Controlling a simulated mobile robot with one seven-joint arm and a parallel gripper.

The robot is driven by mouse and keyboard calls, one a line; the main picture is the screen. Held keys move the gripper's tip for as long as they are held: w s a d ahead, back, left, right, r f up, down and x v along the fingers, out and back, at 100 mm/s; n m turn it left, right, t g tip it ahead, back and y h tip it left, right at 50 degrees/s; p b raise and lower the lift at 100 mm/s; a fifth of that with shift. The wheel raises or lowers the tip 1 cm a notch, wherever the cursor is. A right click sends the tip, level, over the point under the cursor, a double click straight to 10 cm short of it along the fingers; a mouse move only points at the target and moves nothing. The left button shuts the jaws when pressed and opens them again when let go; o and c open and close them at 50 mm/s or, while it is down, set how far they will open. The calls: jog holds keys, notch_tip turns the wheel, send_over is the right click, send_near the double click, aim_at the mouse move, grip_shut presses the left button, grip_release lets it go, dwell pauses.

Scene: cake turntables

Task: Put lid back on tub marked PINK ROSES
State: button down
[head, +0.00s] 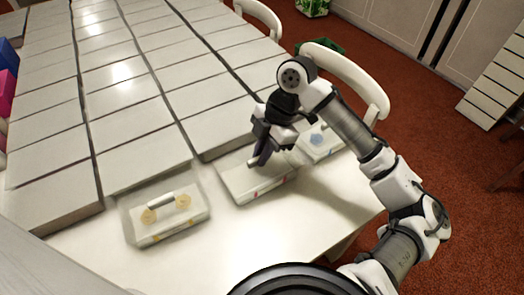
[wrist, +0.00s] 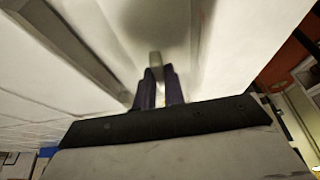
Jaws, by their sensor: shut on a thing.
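My gripper (head: 258,162) is over the middle tub (head: 262,193), a pale box with small red marks on its front side. In the wrist view the dark fingers (wrist: 157,85) are shut on a short pale bar that looks like a lid's handle (wrist: 155,59); the pale surface around it is blurred. I cannot tell whether the lid touches the tub. The left tub (head: 165,228) has yellow flower discs and a white handle on top. The right tub (head: 322,152) has a blue flower mark and is partly behind my arm. No lettering is legible.
Rows of flat pale boxes (head: 140,93) cover the table behind the tubs. The white tabletop (head: 250,232) is clear in front. A white chair (head: 362,80) stands at the right edge, and another chair (head: 262,14) is farther back. Blue and pink items are at far left.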

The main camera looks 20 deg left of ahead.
jog(key=c, duration=0.9)
grip_release()
jog(key=shift+r, duration=0.15)
jog(key=shift+r+p, duration=3)
jog(key=shift+r, duration=0.35)
grip_shut()
jog(key=shift+f, duration=0.15)
